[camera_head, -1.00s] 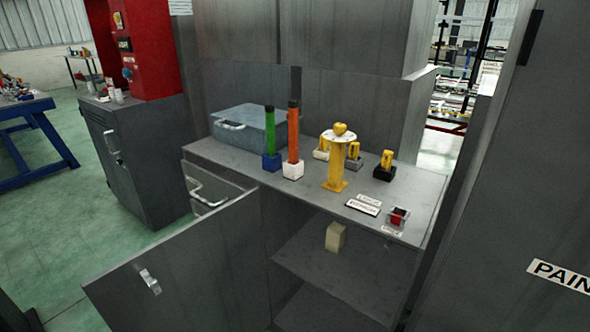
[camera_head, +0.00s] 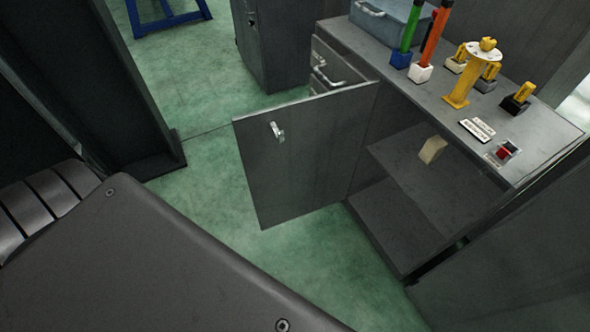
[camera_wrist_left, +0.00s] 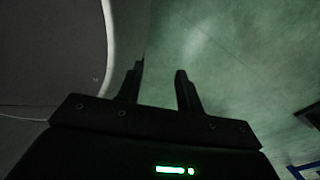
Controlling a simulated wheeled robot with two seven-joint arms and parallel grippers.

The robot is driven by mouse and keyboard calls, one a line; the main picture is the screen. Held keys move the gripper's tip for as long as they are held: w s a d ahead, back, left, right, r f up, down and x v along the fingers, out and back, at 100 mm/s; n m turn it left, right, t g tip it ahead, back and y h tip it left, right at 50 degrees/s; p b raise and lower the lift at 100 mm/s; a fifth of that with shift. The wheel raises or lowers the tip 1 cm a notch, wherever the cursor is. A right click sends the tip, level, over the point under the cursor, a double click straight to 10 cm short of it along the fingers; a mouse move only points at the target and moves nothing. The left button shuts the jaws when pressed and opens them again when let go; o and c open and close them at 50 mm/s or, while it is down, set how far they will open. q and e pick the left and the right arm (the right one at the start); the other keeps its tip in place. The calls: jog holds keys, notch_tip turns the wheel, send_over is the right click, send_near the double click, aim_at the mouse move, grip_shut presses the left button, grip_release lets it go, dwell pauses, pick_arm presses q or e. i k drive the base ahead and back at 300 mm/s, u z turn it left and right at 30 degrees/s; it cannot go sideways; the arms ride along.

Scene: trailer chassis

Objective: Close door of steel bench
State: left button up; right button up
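The steel bench (camera_head: 400,85) stands at the right of the head view. Its grey door (camera_head: 300,165) is swung wide open to the left, with a small silver handle (camera_head: 277,131) near its upper left corner. The open cupboard (camera_head: 400,225) shows a shelf inside. My left gripper (camera_wrist_left: 160,82) shows only in the left wrist view; its two dark fingers are apart with nothing between them, above the green floor. The door does not show clearly in that view. My right gripper is in neither view.
A beige block (camera_head: 432,149) sits on the cupboard shelf. A blue-grey toolbox (camera_head: 390,22), green and orange tubes and a yellow stand (camera_head: 462,85) are on the bench top. A dark upright panel (camera_head: 85,80) stands at the left. Green floor (camera_head: 205,150) is free left of the door.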

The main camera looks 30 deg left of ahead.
aim_at(300, 157)
jog(key=k, duration=0.75)
jog(key=u, duration=2)
jog(key=i, duration=3.1)
jog(key=z, duration=3.5)
